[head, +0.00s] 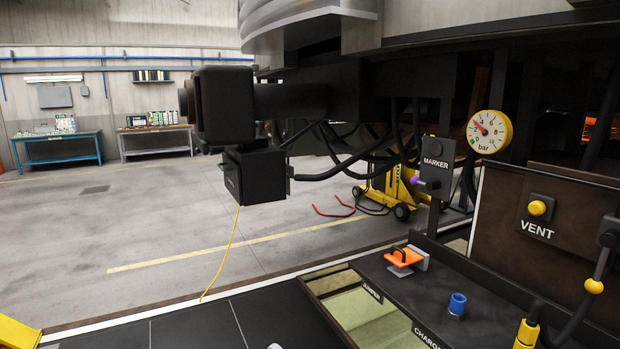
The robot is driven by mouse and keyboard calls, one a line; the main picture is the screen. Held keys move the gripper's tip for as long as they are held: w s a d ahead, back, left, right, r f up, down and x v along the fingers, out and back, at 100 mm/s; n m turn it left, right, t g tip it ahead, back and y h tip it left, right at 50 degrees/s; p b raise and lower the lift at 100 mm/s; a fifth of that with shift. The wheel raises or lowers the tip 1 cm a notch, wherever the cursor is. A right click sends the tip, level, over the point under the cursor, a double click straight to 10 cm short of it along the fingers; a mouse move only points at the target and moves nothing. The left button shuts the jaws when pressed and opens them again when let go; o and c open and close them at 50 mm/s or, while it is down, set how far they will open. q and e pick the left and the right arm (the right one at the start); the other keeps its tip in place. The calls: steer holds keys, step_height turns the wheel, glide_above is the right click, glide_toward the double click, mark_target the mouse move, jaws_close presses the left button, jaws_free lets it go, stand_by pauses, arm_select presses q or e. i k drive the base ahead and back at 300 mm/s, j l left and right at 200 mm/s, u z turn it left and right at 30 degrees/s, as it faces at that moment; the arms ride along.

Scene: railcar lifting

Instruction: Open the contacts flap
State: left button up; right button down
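A black box (257,176) hangs under the railcar's black coupler head (222,103). Small white lettering shows on its narrow left face, too small to read. I take this box to be where the contacts flap is, but no open flap or bare contacts show, and I cannot make out the flap's edges. A thin yellow cord (233,235) runs from the box's lower left down to the floor edge.
At right are a dark bench (468,300) with an orange clamp-like part (404,257) and blue cup (457,303), a MARKER panel (435,165), a pressure gauge (489,131) and a yellow VENT button (537,208). Black hoses hang behind the box. Floor left of it is clear.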

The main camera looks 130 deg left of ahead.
mark_target(231, 172)
steer(key=u, duration=4.9)
steer(key=i+j, duration=0.15)
steer(key=i, duration=0.35)
steer(key=i+j, duration=0.2)
steer(key=i, duration=0.3)
steer(key=i+j+u, duration=0.1)
steer(key=i, duration=0.4)
steer(key=i+j, duration=0.2)
steer(key=i, duration=0.3)
